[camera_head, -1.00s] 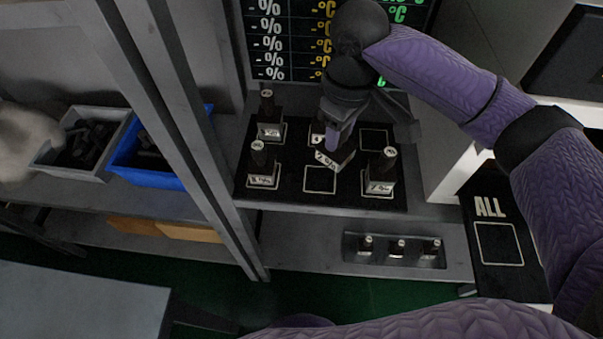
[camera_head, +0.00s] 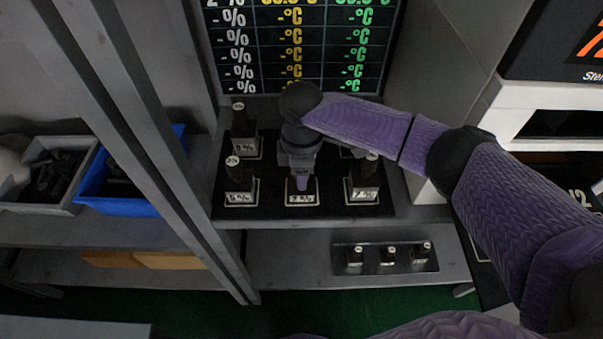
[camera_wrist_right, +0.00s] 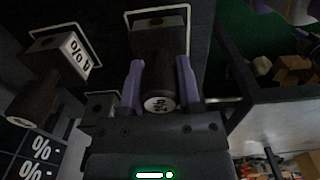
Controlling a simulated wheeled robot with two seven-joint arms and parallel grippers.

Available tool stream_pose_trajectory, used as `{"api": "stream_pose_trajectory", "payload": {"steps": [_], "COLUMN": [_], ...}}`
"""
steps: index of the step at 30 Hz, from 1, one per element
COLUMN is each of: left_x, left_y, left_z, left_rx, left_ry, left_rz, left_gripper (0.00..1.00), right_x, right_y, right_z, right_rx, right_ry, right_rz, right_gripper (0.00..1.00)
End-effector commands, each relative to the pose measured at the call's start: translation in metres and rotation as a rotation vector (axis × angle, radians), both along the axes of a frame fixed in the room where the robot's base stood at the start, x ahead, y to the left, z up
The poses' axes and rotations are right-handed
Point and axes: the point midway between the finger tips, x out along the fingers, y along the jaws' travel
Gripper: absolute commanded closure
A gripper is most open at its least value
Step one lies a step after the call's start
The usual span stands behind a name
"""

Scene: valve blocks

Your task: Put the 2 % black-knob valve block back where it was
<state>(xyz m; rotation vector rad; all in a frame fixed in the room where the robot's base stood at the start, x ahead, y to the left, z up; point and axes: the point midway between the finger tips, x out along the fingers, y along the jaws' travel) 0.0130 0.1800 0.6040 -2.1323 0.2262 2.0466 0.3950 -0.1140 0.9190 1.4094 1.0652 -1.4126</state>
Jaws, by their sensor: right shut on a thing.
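The held valve block (camera_head: 302,198) is at the front middle outlined square of the black mat (camera_head: 270,206), between two other blocks. Its label faces front but is too small to read surely. My right gripper (camera_head: 302,180) points down and is shut on its black knob. In the right wrist view, the purple fingers of the gripper (camera_wrist_right: 160,85) close on both sides of the dark knob (camera_wrist_right: 158,62), and a pale outline shows around the block's base. It looks upright; I cannot tell whether it bears fully on the mat. My left gripper is not in view.
Valve blocks stand at front left (camera_head: 240,185), front right (camera_head: 364,183) and back left (camera_head: 243,135) of the mat. My arm hides part of the back row. A tray of small knobs (camera_head: 386,258) lies on the lower shelf. A blue bin (camera_head: 118,204) is left beyond a post.

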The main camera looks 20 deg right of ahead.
Motion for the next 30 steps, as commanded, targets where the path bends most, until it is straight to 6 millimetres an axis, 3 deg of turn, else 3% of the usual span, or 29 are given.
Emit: {"api": "stream_pose_trajectory", "payload": {"steps": [8,9,13,23,30], "left_x": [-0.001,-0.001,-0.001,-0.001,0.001], "left_y": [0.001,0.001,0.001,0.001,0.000], "left_z": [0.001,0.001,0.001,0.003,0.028], "left_rx": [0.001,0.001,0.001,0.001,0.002], "left_ry": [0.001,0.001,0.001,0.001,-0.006], "left_rz": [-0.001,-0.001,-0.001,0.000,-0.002], "left_gripper": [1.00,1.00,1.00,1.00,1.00], "right_x": [0.000,0.000,0.000,0.000,0.001], "right_y": [0.000,0.000,0.000,0.000,0.000], "right_z": [-0.001,-0.001,-0.001,0.005,0.071], "right_rx": [0.000,0.000,0.000,-0.001,0.002], "right_ry": [0.000,0.000,0.000,-0.002,-0.006], "right_rz": [-0.001,-0.001,-0.001,-0.001,0.000], "right_gripper": [1.00,0.51,0.23,0.22,0.22]}}
